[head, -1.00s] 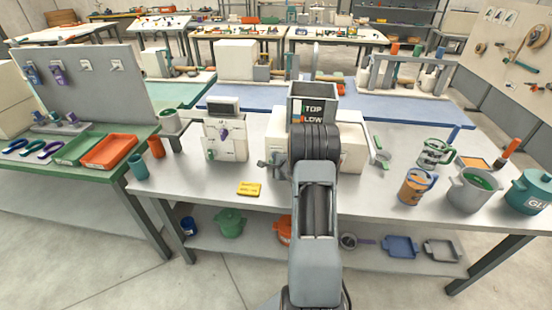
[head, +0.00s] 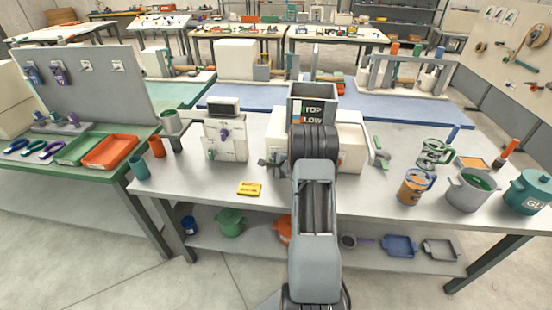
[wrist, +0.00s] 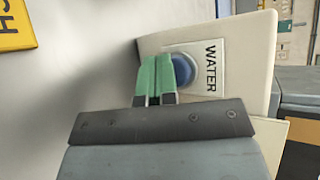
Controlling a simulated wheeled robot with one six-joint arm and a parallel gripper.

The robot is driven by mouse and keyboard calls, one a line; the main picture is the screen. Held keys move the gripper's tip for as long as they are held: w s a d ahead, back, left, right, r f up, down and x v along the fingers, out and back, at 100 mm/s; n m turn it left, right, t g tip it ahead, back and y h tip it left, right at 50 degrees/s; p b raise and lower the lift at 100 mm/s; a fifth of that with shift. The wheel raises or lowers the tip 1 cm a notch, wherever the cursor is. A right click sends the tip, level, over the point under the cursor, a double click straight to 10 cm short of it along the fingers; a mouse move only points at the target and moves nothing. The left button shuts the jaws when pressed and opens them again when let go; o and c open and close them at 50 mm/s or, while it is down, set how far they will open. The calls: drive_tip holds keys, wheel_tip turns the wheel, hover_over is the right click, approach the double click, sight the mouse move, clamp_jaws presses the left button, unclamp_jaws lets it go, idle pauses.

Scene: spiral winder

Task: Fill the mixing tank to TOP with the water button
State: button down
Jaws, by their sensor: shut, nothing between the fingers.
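The mixing tank (head: 326,104) is a grey open-topped box marked TOP and LOW, on a cream machine body (head: 351,146) on the bench. Its water level cannot be made out. The blue water button (wrist: 184,70) sits in a round ring beside the word WATER, on a cream panel in the wrist view. My gripper (wrist: 155,62) has its green fingers shut together and empty. The fingertips overlap the left side of the button's ring in the picture; whether they touch the button cannot be told. In the head view my arm hides the fingers and the button.
A yellow block (head: 249,189) lies on the bench left of my arm. A cream control box (head: 225,142) with a small screen stands left of the machine. Mugs (head: 415,187) and pots (head: 474,190) stand at the right. The bench front left of my arm is mostly clear.

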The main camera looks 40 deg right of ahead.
drive_tip(key=shift+w+d+p, duration=0.3)
idle(1.6)
drive_tip(key=shift+s+a, duration=0.1)
idle(3.1)
drive_tip(key=shift+s+a, duration=0.5)
drive_tip(key=shift+s+a+p, duration=0.55)
drive_tip(key=shift+s+a, duration=1.2)
drive_tip(key=shift+s, duration=0.05)
